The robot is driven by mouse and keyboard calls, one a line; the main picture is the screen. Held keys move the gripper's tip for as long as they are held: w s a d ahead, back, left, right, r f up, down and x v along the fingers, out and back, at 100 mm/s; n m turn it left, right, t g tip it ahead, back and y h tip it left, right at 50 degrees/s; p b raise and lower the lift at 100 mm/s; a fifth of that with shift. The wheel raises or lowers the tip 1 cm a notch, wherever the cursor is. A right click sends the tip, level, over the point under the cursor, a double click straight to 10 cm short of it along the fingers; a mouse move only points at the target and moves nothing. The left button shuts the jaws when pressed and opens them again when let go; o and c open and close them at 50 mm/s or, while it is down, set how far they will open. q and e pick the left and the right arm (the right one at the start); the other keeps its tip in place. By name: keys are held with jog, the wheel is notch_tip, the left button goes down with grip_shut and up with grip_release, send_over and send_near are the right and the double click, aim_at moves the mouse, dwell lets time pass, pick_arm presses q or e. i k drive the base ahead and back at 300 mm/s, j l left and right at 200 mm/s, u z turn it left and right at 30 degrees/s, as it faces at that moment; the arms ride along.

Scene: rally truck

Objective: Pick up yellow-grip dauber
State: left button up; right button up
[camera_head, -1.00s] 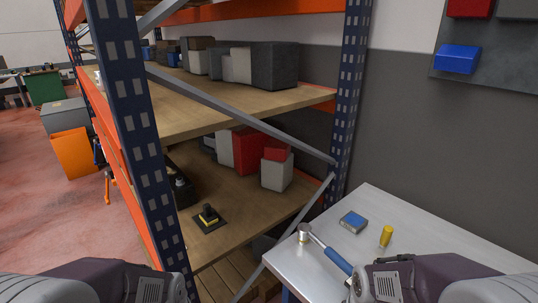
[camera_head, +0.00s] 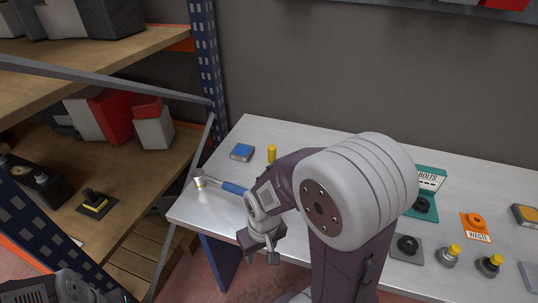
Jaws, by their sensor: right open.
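Two small grey pots with yellow grips on top, a left one (camera_head: 447,256) and a right one (camera_head: 490,264), stand near the table's front edge at the right. They look like daubers, but I cannot be sure which one is the yellow-grip dauber. My right gripper (camera_head: 262,244) is open and empty by the table's front left edge, well left of the pots. Only part of my left arm shows at the bottom left; its gripper is out of view.
Shelving (camera_head: 110,170) stands at the left.

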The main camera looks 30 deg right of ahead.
aim_at(271, 149)
jog(key=z, duration=1.3)
